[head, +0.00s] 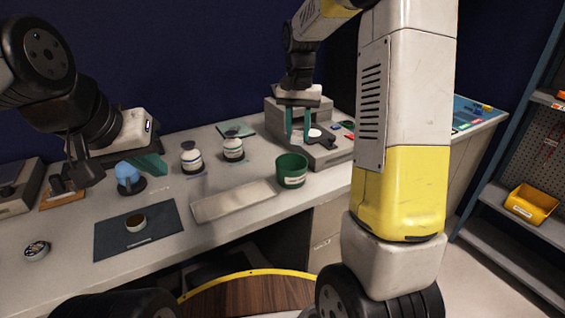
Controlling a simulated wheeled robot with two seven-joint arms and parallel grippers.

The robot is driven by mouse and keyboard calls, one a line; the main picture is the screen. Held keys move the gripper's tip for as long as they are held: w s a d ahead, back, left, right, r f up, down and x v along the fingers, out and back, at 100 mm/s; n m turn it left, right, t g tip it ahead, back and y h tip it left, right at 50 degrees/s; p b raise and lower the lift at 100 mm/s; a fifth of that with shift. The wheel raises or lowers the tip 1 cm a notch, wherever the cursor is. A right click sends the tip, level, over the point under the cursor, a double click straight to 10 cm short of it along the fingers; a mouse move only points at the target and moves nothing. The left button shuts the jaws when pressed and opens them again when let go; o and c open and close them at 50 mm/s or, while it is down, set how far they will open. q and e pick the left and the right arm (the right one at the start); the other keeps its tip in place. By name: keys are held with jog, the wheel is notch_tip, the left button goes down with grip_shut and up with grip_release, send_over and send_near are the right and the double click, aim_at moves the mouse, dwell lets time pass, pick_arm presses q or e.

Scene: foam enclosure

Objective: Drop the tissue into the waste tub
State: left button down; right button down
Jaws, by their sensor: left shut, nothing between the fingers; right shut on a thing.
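The waste tub is the green open tub (291,171) with a pale label, standing upright near the front edge of the bench. My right gripper (298,134) points down behind the tub, over a grey instrument (325,155). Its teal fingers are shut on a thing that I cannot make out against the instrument. A small white patch (314,133) shows beside the fingertips; I cannot tell whether it is the tissue. My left gripper (147,164) is shut and empty at the left, above the bench near a light-blue rounded thing (127,172).
Two white jars (191,158) stand behind a pale flat tray (234,200). A dark mat (137,230) with a small round dish lies at the front left, with a round tin (37,250) beside it. My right arm hides part of the bench's right side.

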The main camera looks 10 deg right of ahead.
jog(key=shift+f, duration=1.45)
jog(key=c, duration=1)
grip_release()
jog(key=shift+o, duration=0.2)
jog(key=shift+r, duration=0.15)
notch_tip(320, 180, up, 8)
jog(key=shift+f, duration=0.2)
